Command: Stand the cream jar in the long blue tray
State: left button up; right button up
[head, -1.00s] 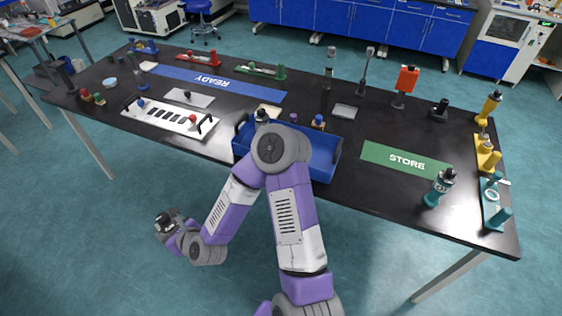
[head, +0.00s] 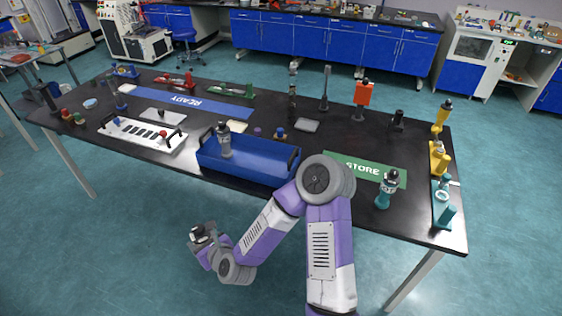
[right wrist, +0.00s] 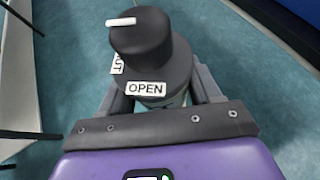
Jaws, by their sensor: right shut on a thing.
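The long blue tray (head: 250,170) lies along the near edge of the black table in the head view. A grey jar (head: 225,142) with a dark top stands in its left part. My right gripper (head: 203,236) is low, in front of the table, left of the tray in the picture. It is shut on a jar with a black knobbed cap, which I take for the cream jar (right wrist: 150,48); its body is mostly hidden. The cap shows a white pointer and an OPEN label in the right wrist view. My left gripper is out of view.
A teal jar (head: 386,188) stands by the green STORE strip (head: 345,163). My right arm's elbow is close to the table's front edge. Most of the tray right of the grey jar looks empty.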

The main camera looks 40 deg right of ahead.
aim_at(248, 160)
jog(key=z, duration=1.5)
